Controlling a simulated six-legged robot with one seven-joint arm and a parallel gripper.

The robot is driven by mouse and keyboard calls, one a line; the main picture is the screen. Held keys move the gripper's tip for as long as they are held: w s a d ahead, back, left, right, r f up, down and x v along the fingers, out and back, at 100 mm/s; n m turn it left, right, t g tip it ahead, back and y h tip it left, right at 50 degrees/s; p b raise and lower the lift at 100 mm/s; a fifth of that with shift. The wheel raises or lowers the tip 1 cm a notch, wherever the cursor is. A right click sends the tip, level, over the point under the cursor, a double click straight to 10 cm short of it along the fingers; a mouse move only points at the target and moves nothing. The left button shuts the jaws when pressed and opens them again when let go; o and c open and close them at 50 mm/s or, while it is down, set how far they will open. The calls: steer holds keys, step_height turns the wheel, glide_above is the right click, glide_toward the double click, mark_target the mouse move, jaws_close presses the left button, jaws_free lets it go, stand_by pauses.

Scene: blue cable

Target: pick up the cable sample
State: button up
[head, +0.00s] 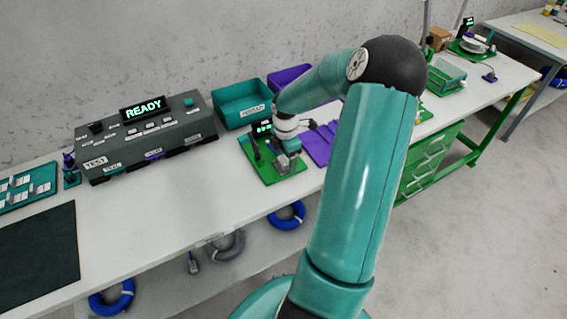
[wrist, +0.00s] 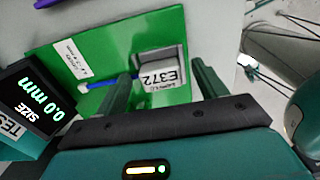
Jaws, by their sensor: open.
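The cable sample is a pale grey block labelled E372 (wrist: 158,75) with a short blue cable (wrist: 97,86) running out to its left. It lies on a green plate (wrist: 110,45), which also shows on the bench in the head view (head: 265,172). My gripper (wrist: 161,72) is open, its two dark green fingers on either side of the block. The left finger crosses in front of the cable. Whether the fingers touch the block I cannot tell. In the head view my gripper (head: 288,163) is low over the plate and mostly hides the sample.
A size display (wrist: 38,98) reading 0.0 mm stands left of my gripper. In the head view, a grey test console (head: 150,140) reading READY is to the left. A teal bin (head: 240,105) and purple bin (head: 290,80) stand behind. A purple tray (head: 318,147) is just right of the plate.

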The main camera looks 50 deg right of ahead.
mark_target(286, 159)
steer(key=c, duration=1.2)
steer(key=shift+r, duration=0.5)
step_height(286, 159, up, 2)
steer(key=shift+r, duration=0.1)
steer(key=s+a+r, duration=0.2)
steer(key=s+r, duration=0.1)
steer(key=s+a+r, duration=0.3)
steer(key=s, duration=0.1)
steer(key=s+a+r, duration=0.3)
steer(key=s, duration=0.1)
steer(key=shift+s+a+r, duration=0.15)
steer(key=shift+r, duration=0.25)
